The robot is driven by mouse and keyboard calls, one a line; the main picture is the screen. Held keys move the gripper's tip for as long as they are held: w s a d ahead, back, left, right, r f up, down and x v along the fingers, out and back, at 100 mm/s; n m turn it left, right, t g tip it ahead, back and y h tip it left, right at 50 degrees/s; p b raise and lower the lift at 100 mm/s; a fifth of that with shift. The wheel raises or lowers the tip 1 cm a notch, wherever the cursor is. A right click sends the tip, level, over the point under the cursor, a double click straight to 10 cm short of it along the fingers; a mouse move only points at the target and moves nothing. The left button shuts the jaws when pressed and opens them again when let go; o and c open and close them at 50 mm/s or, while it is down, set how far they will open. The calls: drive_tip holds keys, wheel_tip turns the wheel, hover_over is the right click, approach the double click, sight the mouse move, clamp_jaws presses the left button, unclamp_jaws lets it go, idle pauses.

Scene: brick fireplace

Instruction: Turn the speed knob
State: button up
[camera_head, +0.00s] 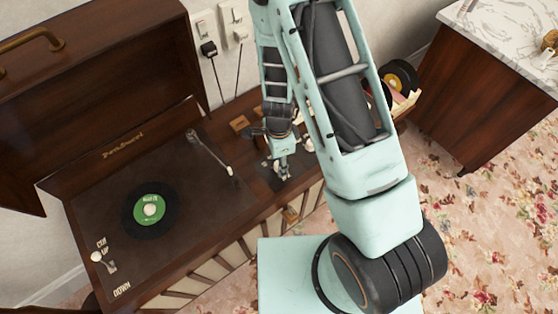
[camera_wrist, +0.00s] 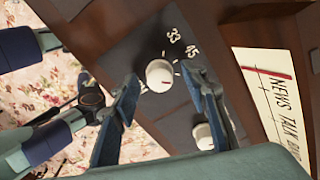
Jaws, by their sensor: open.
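The speed knob (camera_wrist: 159,76) is a small white round knob on a dark plate (camera_wrist: 128,45), with the marks 33 and 45 beside it, in the wrist view. My gripper (camera_wrist: 161,86) is open, with one blue finger on either side of the knob in the picture. I cannot tell whether either finger touches it. In the head view my gripper (camera_head: 282,172) is over the dark plate at the right of the record player (camera_head: 165,190), and I cannot make out the speed knob there.
A second white knob (camera_wrist: 203,136) sits on the same plate, close to the right finger. A radio dial strip (camera_wrist: 272,100) lies to the right. In the head view a green-labelled record (camera_head: 150,208), a tonearm (camera_head: 208,152) and a small lever (camera_head: 101,259) are on the player.

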clamp_jaws()
drive_tip(key=shift+n, duration=0.3)
drive_tip(key=n+b, duration=0.2)
drive_tip(key=n, duration=0.1)
drive_tip(key=shift+f+n, duration=0.1)
drive_tip(key=shift+n, duration=0.2)
drive_tip(key=n+b, duration=0.1)
drive_tip(key=n, duration=0.3)
drive_tip(key=shift+n+b, duration=0.3)
drive_tip(key=shift+b, duration=0.1)
drive_tip(key=n+b, duration=0.2)
drive_tip(key=n, duration=0.2)
drive_tip(key=shift+n+b, duration=0.7)
drive_tip(key=shift+n, duration=1.8)
